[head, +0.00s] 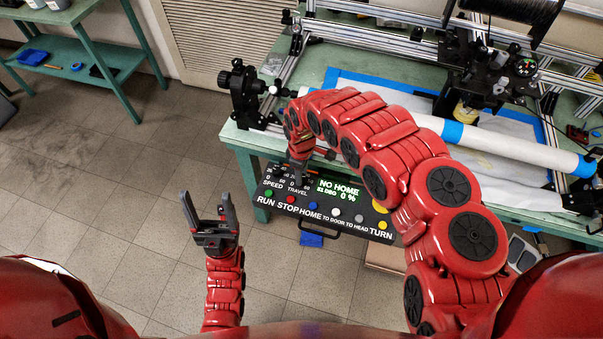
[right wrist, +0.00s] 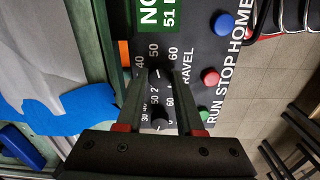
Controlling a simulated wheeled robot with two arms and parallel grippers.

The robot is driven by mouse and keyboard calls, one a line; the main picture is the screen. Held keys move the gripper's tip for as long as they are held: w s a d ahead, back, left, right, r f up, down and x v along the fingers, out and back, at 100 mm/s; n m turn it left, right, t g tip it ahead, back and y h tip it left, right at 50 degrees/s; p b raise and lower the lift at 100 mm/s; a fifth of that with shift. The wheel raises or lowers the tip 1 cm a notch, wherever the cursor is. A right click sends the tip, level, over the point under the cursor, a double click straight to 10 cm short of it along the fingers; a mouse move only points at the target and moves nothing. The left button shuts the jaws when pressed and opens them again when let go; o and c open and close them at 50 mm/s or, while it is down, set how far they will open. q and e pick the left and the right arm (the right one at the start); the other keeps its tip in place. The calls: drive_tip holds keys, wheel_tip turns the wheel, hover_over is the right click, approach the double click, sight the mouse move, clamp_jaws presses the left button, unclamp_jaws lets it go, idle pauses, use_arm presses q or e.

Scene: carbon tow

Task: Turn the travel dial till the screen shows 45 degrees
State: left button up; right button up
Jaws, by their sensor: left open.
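A dark control panel (head: 283,211) holds the screen (head: 340,189), which reads "NO HOME", 51 degrees and 0 %. The right wrist view shows part of the green screen (right wrist: 153,12) with "51". The travel dial (right wrist: 158,80) is a small dark knob with a number scale around it. The speed dial (right wrist: 159,119) lies between the fingers, nearer the palm. My left gripper (head: 208,203) is open and empty over the floor.
Panel buttons include green run (head: 269,194), red stop (head: 291,199), blue home (head: 313,205) and yellow turn (head: 382,225). Behind the panel is a green bench (head: 243,137) with a white tube (head: 400,123) in a metal-framed machine. Floor is free around my left gripper.

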drive_tip(key=o, duration=0.5)
drive_tip(key=shift+c, duration=0.2)
drive_tip(key=shift+r, duration=0.1)
drive_tip(key=shift+w+r, duration=0.1)
drive_tip(key=shift+r, duration=0.15)
wheel_tip(320, 180, up, 17)
drive_tip(key=p, duration=0.7)
drive_tip(key=shift+f, duration=0.15)
drive_tip(key=shift+s+f, duration=0.1)
drive_tip(key=shift+s, duration=0.1)
